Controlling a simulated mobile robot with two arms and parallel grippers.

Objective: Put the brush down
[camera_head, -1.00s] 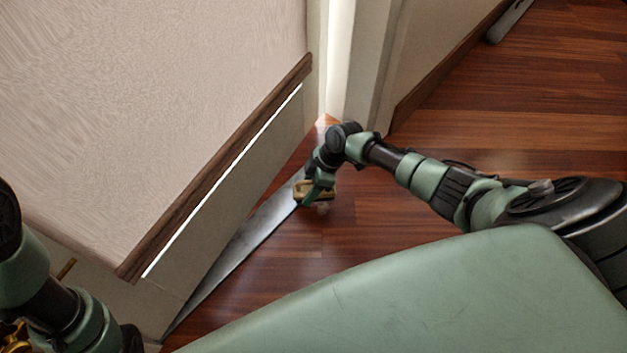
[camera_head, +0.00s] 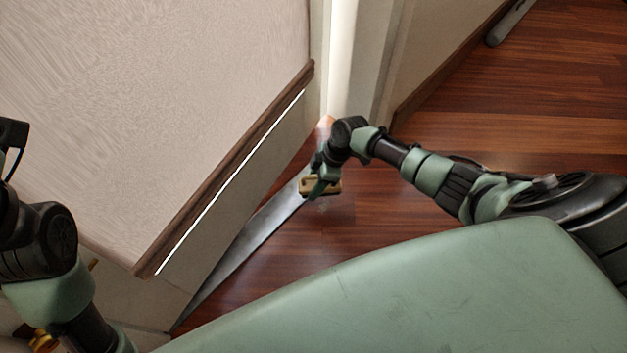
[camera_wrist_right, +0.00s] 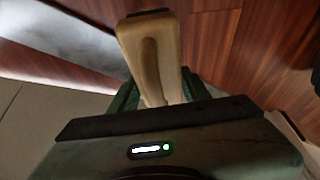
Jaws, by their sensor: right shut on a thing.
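The brush shows as a pale wooden block (camera_head: 326,186) at the end of my right arm, over the wooden floor. My right gripper (camera_head: 316,184) is shut on it. In the right wrist view, the brush (camera_wrist_right: 150,55) sticks out from between the fingers, with a long groove along its face. I cannot make out its bristles or whether it touches the floor. My left arm is at the lower left, with brass-coloured parts near the bottom edge; its fingertips cannot be made out.
A pale panel with a dark wood edge (camera_head: 225,165) stands on the left. A grey metallic strip (camera_head: 245,245) lies along its foot. A white door frame (camera_head: 350,60) rises behind my right gripper. Reddish wooden floor (camera_head: 480,110) is open at the right, with a grey object (camera_head: 508,22) at the back.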

